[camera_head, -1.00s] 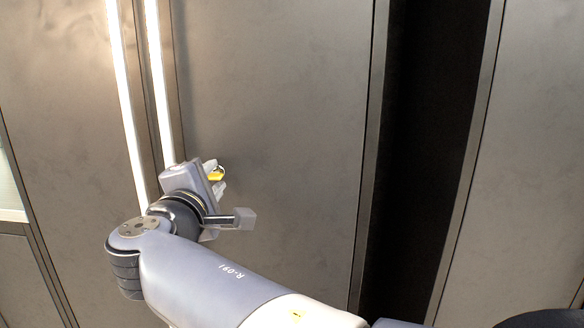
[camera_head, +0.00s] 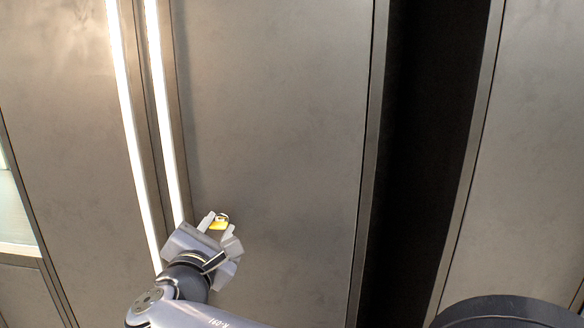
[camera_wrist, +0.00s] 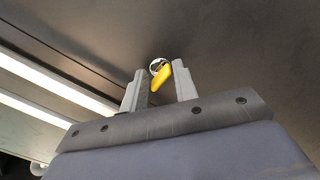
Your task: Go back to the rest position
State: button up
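My gripper (camera_head: 219,226) is at the lower left of the head view, in front of grey wall panels. A small yellow object (camera_head: 218,221) with a whitish, ring-like part sits between its fingertips.
Large grey panels (camera_head: 280,120) fill the background. Two bright vertical light strips (camera_head: 165,110) run just left of my gripper. A dark gap (camera_head: 425,150) stands between panels on the right. No table or other loose object shows.

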jog(key=n+p, duration=0.2)
jog(key=p, duration=0.1)
jog(key=n+p, duration=0.2)
jog(key=shift+r+p, duration=0.3)
jog(key=shift+p, duration=0.1)
jog(key=n+p, duration=0.3)
jog(key=shift+a+f, duration=0.1)
jog(key=shift+f, duration=0.1)
